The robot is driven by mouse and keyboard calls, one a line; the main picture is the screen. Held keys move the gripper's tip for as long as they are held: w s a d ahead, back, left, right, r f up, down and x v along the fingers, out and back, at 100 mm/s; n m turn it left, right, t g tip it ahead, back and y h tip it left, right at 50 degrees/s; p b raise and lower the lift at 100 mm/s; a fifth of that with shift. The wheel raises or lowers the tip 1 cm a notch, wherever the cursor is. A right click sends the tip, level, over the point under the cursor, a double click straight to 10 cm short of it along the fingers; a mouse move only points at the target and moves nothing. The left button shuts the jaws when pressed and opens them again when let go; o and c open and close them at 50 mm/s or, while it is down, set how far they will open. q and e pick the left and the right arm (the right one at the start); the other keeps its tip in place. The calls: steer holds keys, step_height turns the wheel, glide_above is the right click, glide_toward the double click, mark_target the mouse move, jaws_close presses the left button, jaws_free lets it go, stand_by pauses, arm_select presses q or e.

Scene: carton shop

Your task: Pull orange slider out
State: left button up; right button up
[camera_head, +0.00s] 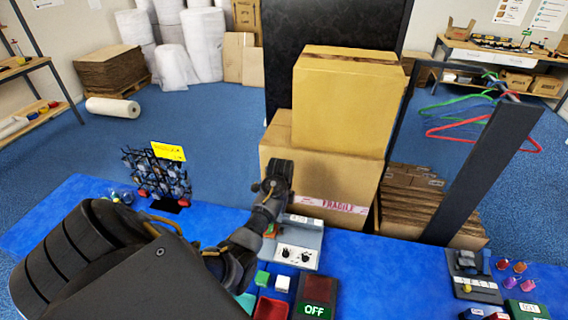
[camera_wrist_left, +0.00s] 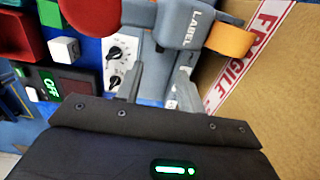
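An orange part (camera_wrist_left: 232,40), likely the slider, sits against a grey block marked LABEL (camera_wrist_left: 190,22) in the left wrist view. In the head view a small orange patch (camera_head: 270,231) shows at the left side of the grey device with two dials (camera_head: 296,254), partly hidden by my left gripper. My left gripper (camera_head: 273,218) reaches over the device's back left. In the left wrist view its two fingers (camera_wrist_left: 158,80) stand apart, with no object clearly held between them. The orange part is off to the right of the fingers. My right gripper is not in view.
A large carton marked FRAGILE (camera_head: 318,190) stands right behind the device, with another carton (camera_head: 345,105) on top. A green OFF display (camera_head: 315,308), a red tray (camera_head: 270,308) and small blocks lie in front. A wire rack (camera_head: 160,178) stands left.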

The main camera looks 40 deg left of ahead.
mark_target(282, 228)
arm_select(q)
step_height(282, 228, down, 10)
steer(key=shift+f, duration=0.1)
stand_by(0.4)
jaws_close()
